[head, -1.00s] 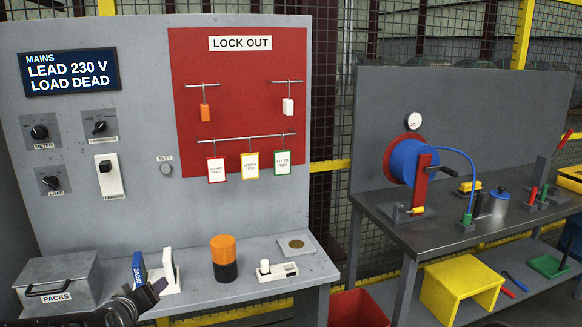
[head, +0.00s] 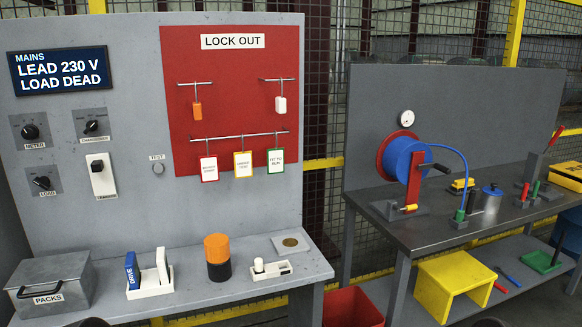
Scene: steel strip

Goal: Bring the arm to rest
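Neither gripper shows in the head view. Only a dark rounded bit (head: 93,322) at the bottom edge, left of centre, and another (head: 489,322) at the bottom right peek in; they look like parts of my arms. The grey bench (head: 215,292) in front of the panel is clear of my arms. On it a white holder (head: 150,288) carries a blue pack marked DRIVE (head: 132,270) and a white piece (head: 162,266) side by side. Whether the grippers are open or shut is hidden.
A grey PACKS box (head: 48,282), an orange and black cylinder (head: 217,257) and a white switch block (head: 271,269) stand on the bench. The workbench at right (head: 400,232) holds a blue reel (head: 404,160). A red bin (head: 352,306) and yellow stool (head: 455,283) stand low.

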